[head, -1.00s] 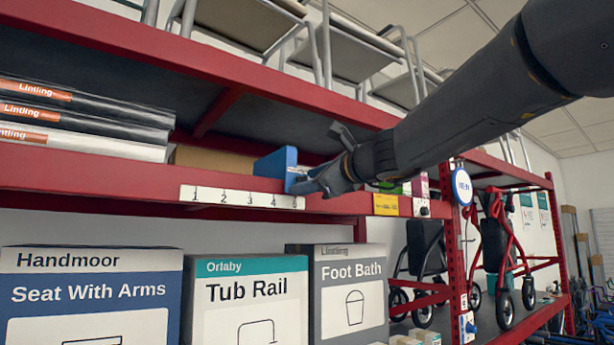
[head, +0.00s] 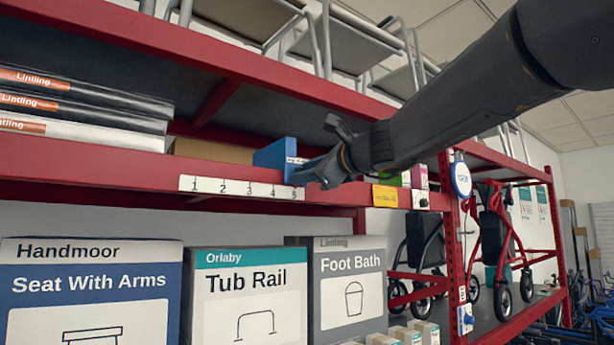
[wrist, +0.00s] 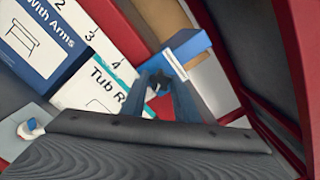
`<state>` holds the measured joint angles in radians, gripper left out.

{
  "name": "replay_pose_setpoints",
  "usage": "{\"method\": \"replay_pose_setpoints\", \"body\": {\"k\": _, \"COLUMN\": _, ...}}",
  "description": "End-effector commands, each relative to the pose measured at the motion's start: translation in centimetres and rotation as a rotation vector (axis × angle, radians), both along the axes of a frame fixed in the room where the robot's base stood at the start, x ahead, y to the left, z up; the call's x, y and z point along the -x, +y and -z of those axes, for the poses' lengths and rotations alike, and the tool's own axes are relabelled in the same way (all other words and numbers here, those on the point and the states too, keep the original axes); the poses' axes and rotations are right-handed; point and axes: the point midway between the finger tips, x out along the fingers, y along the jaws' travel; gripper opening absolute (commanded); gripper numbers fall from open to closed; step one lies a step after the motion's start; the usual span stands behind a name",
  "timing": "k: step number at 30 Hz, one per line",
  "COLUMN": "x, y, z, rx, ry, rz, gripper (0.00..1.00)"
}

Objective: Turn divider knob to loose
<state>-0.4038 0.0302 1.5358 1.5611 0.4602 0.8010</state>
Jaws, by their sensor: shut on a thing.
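The blue divider (head: 274,154) stands on the red shelf near the 5 end of the white number strip (head: 242,188). In the wrist view the divider (wrist: 194,46) carries a white label strip. My gripper (head: 302,174) is at the divider's front end by the shelf's front edge. In the wrist view my gripper (wrist: 160,88) is shut on a small dark knob (wrist: 158,80) at the divider's front. The fingers hide part of the knob, and I cannot read its setting.
Flat Lintling boxes (head: 75,100) lie left on the same shelf, with a brown box (head: 212,150) beside the divider. Large boxes, including Tub Rail (head: 250,285), stand below. A red upright (head: 451,220) stands to the right.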

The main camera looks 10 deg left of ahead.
Motion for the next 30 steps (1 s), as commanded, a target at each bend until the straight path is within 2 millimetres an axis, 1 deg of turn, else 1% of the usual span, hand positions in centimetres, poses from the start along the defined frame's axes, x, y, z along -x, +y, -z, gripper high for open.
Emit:
{"method": "replay_pose_setpoints", "body": {"k": 1, "x": -0.02, "y": 0.02, "z": 0.26, "rx": 0.014, "ry": -0.018, "rz": -0.001, "gripper": 0.05}}
{"method": "replay_pose_setpoints", "body": {"k": 8, "x": -0.04, "y": 0.03, "z": 0.4, "rx": 0.124, "ry": -0.149, "rz": -0.001, "gripper": 0.05}}
{"method": "replay_pose_setpoints", "body": {"k": 30, "x": -0.16, "y": -0.02, "z": 0.55, "rx": 0.582, "ry": -0.681, "rz": -0.001, "gripper": 0.05}}
